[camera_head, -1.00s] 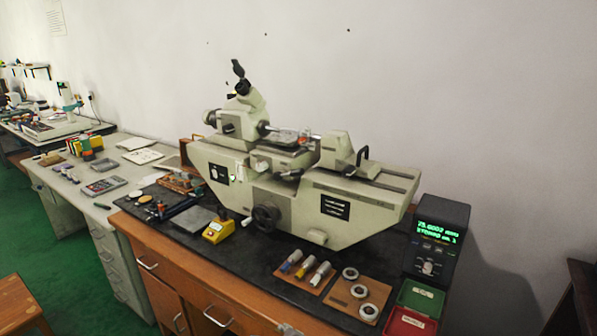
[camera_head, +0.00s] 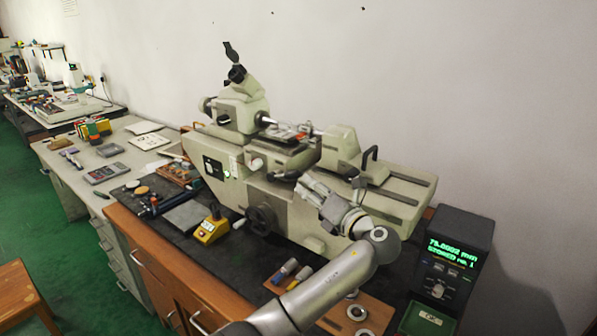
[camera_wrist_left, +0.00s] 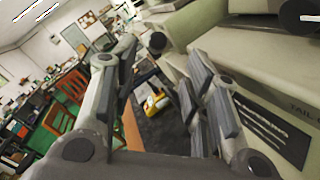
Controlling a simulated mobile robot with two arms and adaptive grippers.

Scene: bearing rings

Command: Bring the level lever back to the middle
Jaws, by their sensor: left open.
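The grey-green measuring machine (camera_head: 225,165) stands on a black bench top against the wall. A short dark lever (camera_head: 285,176) sticks out of its front under the stage; I cannot tell for sure that it is the level lever. My left gripper (camera_head: 308,188) is open and empty in front of the machine, close to the right of this dark lever. In the left wrist view the two fingers stand apart (camera_wrist_left: 160,78), with a dark round knob (camera_wrist_left: 157,42) beyond and between them. I cannot tell whether anything touches. My right gripper is not in view.
A black handwheel (camera_head: 261,219) sits low on the machine front. A yellow box (camera_head: 211,230) stands left of it. A wooden board with rings (camera_head: 357,312) and a digital readout (camera_head: 450,262) are at the right. My left arm covers part of the bench.

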